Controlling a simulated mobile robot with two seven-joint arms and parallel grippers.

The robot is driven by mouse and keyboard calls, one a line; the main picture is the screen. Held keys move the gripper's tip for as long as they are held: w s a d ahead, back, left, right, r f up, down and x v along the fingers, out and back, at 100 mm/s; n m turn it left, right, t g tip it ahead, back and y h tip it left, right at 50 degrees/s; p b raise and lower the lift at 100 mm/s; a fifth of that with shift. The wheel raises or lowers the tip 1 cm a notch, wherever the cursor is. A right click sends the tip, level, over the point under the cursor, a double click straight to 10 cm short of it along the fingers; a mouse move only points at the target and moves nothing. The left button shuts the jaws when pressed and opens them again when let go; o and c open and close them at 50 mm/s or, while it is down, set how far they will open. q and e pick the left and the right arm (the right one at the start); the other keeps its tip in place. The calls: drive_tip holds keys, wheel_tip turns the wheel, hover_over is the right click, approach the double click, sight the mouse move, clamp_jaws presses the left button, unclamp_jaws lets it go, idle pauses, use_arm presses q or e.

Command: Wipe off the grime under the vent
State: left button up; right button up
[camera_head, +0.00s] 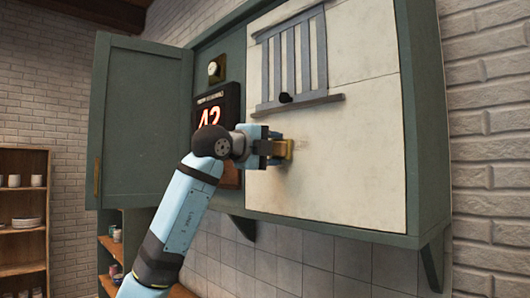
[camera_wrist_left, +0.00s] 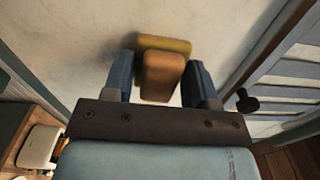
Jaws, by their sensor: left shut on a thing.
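The grey slatted vent (camera_head: 290,62) is on the white panel (camera_head: 345,150) of an open green wall cabinet. My left gripper (camera_head: 276,149) is below the vent's left part, shut on a yellow-brown sponge (camera_head: 288,149). In the left wrist view the sponge (camera_wrist_left: 163,75) sits between the two fingers, its yellow face at or very near the panel; contact is hard to tell. A faint brownish smear of grime (camera_head: 304,149) shows just right of the sponge; the gripper and sponge may hide more. My right gripper is not in view.
A dark knob (camera_head: 285,98) sticks out at the vent's lower ledge (camera_head: 290,105). A dark display (camera_head: 209,115) with red digits is left of the panel, behind my arm. The cabinet door (camera_head: 140,120) stands open at left. The panel's lower right is clear.

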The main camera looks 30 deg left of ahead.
sight(311, 148)
use_arm(q)
drive_tip(key=shift+s+d+b, duration=0.35)
drive_tip(key=shift+s+d, duration=0.15)
drive_tip(key=shift+d, duration=0.9)
drive_tip(key=shift+s+d+b, duration=0.35)
drive_tip(key=shift+s+d, duration=0.1)
drive_tip(key=shift+d, duration=1)
drive_tip(key=shift+s+d+b, duration=0.35)
drive_tip(key=shift+s+d, duration=0.15)
drive_tip(key=shift+d, duration=0.9)
drive_tip(key=shift+s+a+f+b, duration=0.15)
drive_tip(key=shift+s+a+b, duration=0.1)
drive_tip(key=shift+s+b, duration=0.25)
drive_tip(key=shift+b+v, duration=0.8)
drive_tip(key=shift+v, duration=1.65)
drive_tip(key=shift+s, duration=0.1)
drive_tip(key=b+v, duration=0.1)
drive_tip(key=v, duration=0.1)
drive_tip(key=shift+s+a, duration=0.2)
drive_tip(key=shift+s, duration=0.15)
